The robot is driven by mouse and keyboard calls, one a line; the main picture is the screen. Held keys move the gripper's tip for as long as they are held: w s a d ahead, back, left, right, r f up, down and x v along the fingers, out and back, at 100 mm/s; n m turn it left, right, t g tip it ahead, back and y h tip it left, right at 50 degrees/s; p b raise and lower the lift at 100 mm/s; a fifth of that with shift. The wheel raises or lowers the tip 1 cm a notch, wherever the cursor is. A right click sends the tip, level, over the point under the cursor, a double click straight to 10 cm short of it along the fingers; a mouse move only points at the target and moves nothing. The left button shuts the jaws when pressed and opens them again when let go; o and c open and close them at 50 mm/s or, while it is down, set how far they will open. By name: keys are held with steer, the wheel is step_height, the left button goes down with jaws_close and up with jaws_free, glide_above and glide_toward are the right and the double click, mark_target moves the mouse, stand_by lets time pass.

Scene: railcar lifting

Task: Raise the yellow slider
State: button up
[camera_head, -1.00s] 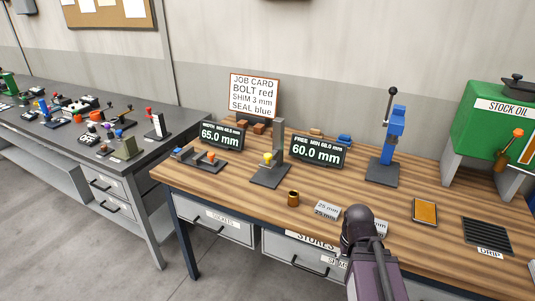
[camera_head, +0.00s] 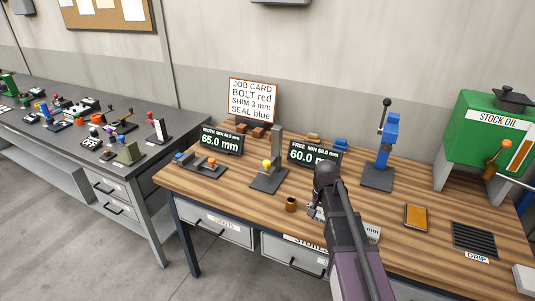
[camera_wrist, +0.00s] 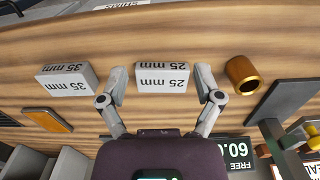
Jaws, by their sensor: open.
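The yellow slider (camera_head: 267,163) is a small yellow knob low on a grey upright post with a dark base, on the wooden bench. In the wrist view a yellow part shows at the right edge (camera_wrist: 313,143). My gripper (camera_wrist: 160,80) is open and empty, its fingers spread on either side of the white 25 mm block (camera_wrist: 162,78). I cannot tell its height above that block. In the head view my arm hides most of the block, and the slider stands to the left of my gripper, apart from it.
A brown-gold cup (camera_head: 291,204) stands between slider and gripper. Behind are displays reading 65.0 mm (camera_head: 221,141) and 60.0 mm (camera_head: 314,154). A white 35 mm block (camera_wrist: 68,80), orange pad (camera_head: 416,217), blue press (camera_head: 386,145) and green oil tank (camera_head: 480,125) lie right in the head view.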

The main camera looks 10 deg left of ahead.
steer(key=w+a+r+m+p, duration=0.2)
steer(key=w+a+r+p, duration=0.25)
steer(key=w, duration=0.35)
steer(key=w+a+r+m+p, duration=0.35)
steer(key=w+a+r, duration=0.2)
steer(key=w, duration=0.35)
step_height(320, 180, up, 5)
steer(key=m+p, duration=0.3)
steer(key=p, duration=0.3)
glide_above(267, 162)
steer(key=shift+w+a+r, duration=0.1)
steer(key=shift+r, duration=0.05)
steer(key=shift+b, duration=0.3)
step_height(267, 162, down, 14)
steer(key=b, duration=1.3)
steer(key=shift+r, duration=0.1)
jaws_close()
steer(key=shift+r, duration=0.15)
